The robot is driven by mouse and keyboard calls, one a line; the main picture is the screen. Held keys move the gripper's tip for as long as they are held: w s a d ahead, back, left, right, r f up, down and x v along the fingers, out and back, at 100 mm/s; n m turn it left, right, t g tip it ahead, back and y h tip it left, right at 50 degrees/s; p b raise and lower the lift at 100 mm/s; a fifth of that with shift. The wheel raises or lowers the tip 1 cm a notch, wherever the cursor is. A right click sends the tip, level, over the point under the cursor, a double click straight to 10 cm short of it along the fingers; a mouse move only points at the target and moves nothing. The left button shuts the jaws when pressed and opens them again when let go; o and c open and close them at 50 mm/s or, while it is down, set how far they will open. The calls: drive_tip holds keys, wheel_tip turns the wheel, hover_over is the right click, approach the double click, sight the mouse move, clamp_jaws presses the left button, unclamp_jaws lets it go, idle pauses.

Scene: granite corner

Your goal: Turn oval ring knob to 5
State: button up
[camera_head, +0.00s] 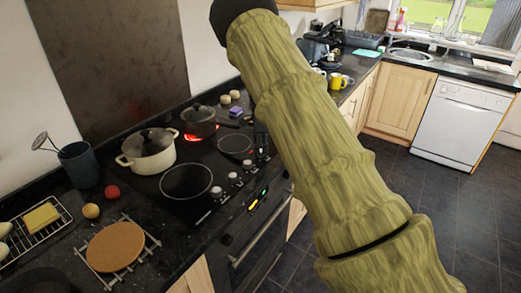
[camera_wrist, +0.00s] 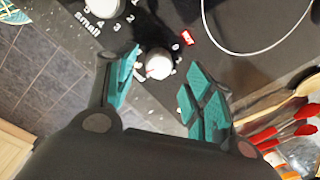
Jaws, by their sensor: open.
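In the wrist view my gripper (camera_wrist: 158,75) is open, with teal pads on both sides of a pale knob (camera_wrist: 157,64) on the black hob. I see a gap between the knob and the pads and cannot tell if either touches. Another knob (camera_wrist: 100,6) at the upper left has the label "small" and numbers by it. The label and setting of the knob between my pads are not readable. In the head view several knobs (camera_head: 218,192) line the front of the hob (camera_head: 187,182); my arm covers part of that area.
A white lidded pot (camera_head: 148,151) and a dark lidded pan (camera_head: 199,121) stand on the hob, by a glowing red ring. Wooden and red-handled utensils (camera_wrist: 285,130) lie close to my right finger in the wrist view. A cork mat (camera_head: 115,247) lies at left.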

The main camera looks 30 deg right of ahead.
sight(261, 151)
wheel_tip(261, 151, up, 9)
drive_tip(key=shift+s+f, duration=0.15)
drive_tip(key=shift+s, duration=0.05)
drive_tip(key=shift+a, duration=0.1)
idle(0.5)
